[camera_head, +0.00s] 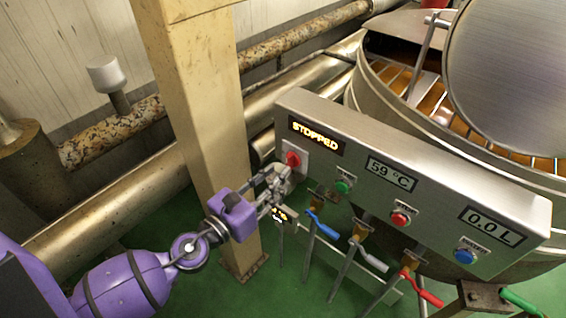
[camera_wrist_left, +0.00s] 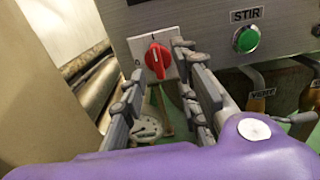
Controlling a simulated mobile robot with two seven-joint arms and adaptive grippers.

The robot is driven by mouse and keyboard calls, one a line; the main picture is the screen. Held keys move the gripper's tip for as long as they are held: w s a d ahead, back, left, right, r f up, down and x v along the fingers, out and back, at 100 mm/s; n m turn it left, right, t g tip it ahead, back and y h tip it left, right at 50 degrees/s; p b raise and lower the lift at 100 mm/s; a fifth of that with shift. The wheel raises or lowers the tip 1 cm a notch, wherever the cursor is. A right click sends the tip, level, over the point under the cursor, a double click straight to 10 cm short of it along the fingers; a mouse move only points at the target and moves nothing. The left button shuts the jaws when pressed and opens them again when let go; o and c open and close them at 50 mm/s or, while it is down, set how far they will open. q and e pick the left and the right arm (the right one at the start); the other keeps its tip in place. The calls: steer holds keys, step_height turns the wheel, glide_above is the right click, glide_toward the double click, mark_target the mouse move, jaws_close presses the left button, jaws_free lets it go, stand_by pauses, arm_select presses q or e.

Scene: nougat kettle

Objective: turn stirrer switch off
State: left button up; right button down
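The red rotary switch (camera_head: 293,159) sits on a white plate at the left end of the steel control panel (camera_head: 300,105). It also shows in the left wrist view (camera_wrist_left: 157,60), with a "0" mark to its left; its exact angle is hard to tell. My left gripper (camera_head: 278,180) is just in front of and below the switch. In the wrist view the gripper (camera_wrist_left: 160,75) has its fingers apart, one on each side of the knob's lower part; contact cannot be told. The display (camera_head: 315,134) above reads "STOPPED". My right gripper is out of view.
The green STIR button (camera_head: 343,186) is close to the right of the switch. A red button (camera_head: 400,219) and a blue button (camera_head: 465,256) are farther right. Coloured valve levers stick out below the panel. A beige post (camera_head: 205,100) stands left of the gripper.

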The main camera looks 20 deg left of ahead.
mark_target(290, 162)
arm_select(q)
steer(key=p+x, duration=0.1)
steer(key=x, duration=0.4)
steer(key=shift+w+a, duration=0.1)
steer(key=shift+f, duration=0.1)
jaws_close()
